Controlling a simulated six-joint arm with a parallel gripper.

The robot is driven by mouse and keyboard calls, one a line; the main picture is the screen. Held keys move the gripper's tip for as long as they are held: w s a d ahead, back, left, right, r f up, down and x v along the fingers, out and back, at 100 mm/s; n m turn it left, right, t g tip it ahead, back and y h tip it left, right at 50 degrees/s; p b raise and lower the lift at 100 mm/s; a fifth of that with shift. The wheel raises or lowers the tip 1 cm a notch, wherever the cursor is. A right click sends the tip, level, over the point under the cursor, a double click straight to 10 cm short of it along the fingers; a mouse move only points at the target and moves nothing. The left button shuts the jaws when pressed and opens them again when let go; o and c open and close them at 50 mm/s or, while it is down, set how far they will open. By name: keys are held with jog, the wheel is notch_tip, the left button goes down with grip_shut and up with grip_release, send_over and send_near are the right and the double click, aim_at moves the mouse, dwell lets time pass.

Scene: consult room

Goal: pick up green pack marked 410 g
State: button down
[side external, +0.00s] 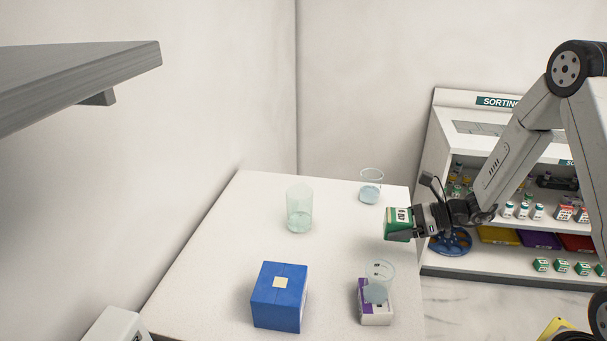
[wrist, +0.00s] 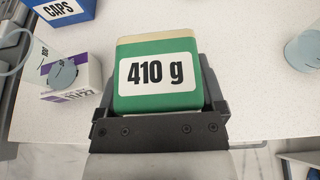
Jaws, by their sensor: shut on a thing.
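The green pack marked 410 g (wrist: 158,99) fills the middle of the wrist view, with its white label facing the camera and a beige top edge. It also shows in the side external view (side external: 397,229), over the right edge of the white table (side external: 230,225). My gripper (side external: 412,221) is shut on the pack, with a dark finger on each side of it in the wrist view (wrist: 160,108). The pack appears raised above the tabletop; its underside is hidden.
A blue box (side external: 278,297) stands at the table's front. A glass beaker (side external: 379,283) stands by a white and purple box (side external: 376,308). Two more beakers stand farther back, one left (side external: 299,212) and one right (side external: 371,188). A stocked shelf unit (side external: 440,170) stands beyond the table.

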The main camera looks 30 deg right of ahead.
jog(key=s+a+r, duration=0.1)
jog(key=s+r, duration=0.5)
jog(key=s, duration=0.4)
jog(key=shift+s, duration=0.35)
jog(key=shift+r, duration=0.1)
